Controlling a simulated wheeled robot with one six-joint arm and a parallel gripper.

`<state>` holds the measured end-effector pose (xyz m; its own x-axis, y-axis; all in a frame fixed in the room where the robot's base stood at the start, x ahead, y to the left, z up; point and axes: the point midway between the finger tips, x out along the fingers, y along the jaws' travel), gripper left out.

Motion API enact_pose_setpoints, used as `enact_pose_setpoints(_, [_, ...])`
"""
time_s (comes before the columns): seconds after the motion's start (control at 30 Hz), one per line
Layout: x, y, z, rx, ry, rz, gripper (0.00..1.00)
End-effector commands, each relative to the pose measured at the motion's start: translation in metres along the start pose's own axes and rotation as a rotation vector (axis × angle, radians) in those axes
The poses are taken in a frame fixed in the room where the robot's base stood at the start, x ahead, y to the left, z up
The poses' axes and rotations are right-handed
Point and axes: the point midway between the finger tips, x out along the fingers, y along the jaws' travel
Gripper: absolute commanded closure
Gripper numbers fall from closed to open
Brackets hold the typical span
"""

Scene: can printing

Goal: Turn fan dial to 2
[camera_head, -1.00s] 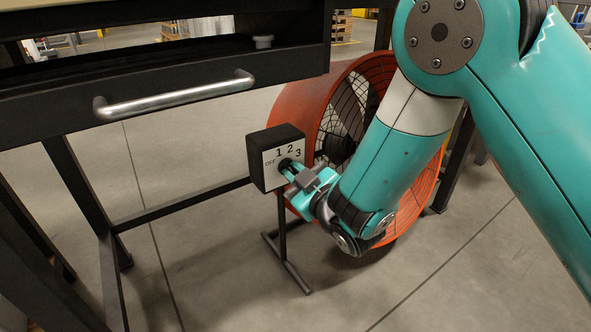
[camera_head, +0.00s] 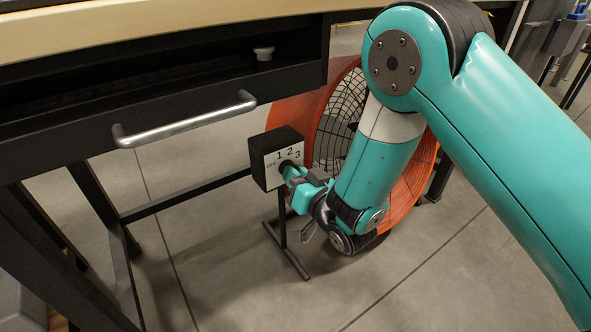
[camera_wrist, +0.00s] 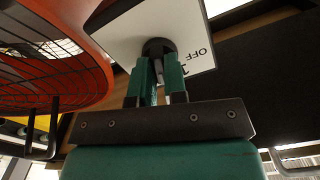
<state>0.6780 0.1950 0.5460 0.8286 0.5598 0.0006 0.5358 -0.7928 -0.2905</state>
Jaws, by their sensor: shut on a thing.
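The fan dial box (camera_head: 272,160) is a black box with a white face marked OFF, 1, 2 and 3, on a thin black stand. Its round black dial (camera_wrist: 158,47) shows in the wrist view, with the word OFF and part of a 1 beside it. My gripper (camera_wrist: 160,72) is shut on the dial, its two green fingers on either side of it. In the head view my gripper (camera_head: 290,172) reaches the box's face from the right and hides most of the dial. I cannot tell which mark the dial points to.
A large orange fan (camera_head: 408,190) with a wire guard stands behind my arm; it also fills the left of the wrist view (camera_wrist: 50,60). A black workbench drawer with a metal handle (camera_head: 185,120) is at the upper left. The grey floor in front is clear.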

Motion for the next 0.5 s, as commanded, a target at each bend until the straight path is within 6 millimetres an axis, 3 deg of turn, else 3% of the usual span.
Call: enact_pose_setpoints(0.5, [-0.0007, 0.0018, 0.0015, 0.055, -0.004, 0.003, 1.00])
